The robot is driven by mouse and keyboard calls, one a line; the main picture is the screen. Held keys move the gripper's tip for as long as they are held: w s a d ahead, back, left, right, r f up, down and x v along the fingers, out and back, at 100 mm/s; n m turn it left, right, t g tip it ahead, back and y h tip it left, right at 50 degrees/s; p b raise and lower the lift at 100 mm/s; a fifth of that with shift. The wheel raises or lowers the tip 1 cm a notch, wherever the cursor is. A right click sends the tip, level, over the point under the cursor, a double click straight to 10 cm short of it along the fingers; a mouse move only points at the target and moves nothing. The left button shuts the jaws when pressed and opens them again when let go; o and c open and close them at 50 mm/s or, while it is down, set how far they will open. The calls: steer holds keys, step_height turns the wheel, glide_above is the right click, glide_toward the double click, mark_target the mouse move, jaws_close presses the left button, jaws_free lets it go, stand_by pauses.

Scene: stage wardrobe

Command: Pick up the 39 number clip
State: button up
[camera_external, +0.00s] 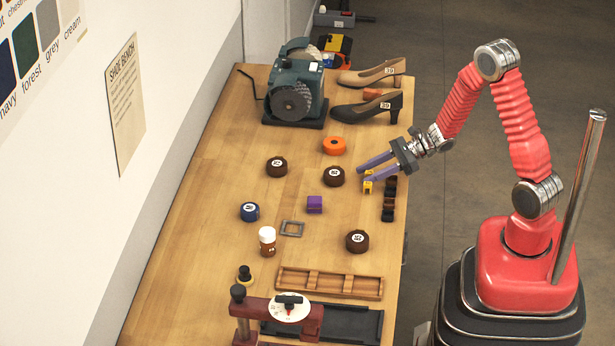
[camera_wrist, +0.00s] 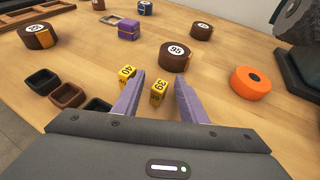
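The yellow 39 number clip (camera_wrist: 158,94) stands between my two purple fingers in the wrist view, with a gap on each side. My gripper (camera_wrist: 160,78) is open around it. A second yellow clip marked 40 (camera_wrist: 127,77) stands just outside the left finger, very close to it. In the external view my gripper (camera_external: 363,173) is low over the right side of the bench, beside small yellow clips (camera_external: 367,187) whose numbers are too small to read there.
Dark small trays (camera_wrist: 42,82) lie left of the clips. A brown roll marked 95 (camera_wrist: 175,56) and an orange roll (camera_wrist: 250,80) stand beyond. A purple block (camera_external: 314,205), shoes (camera_external: 372,73) and a grinder (camera_external: 296,85) share the wooden bench (camera_external: 210,190).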

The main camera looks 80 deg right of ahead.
steer(key=shift+c, duration=0.5)
jaws_close()
stand_by(0.3)
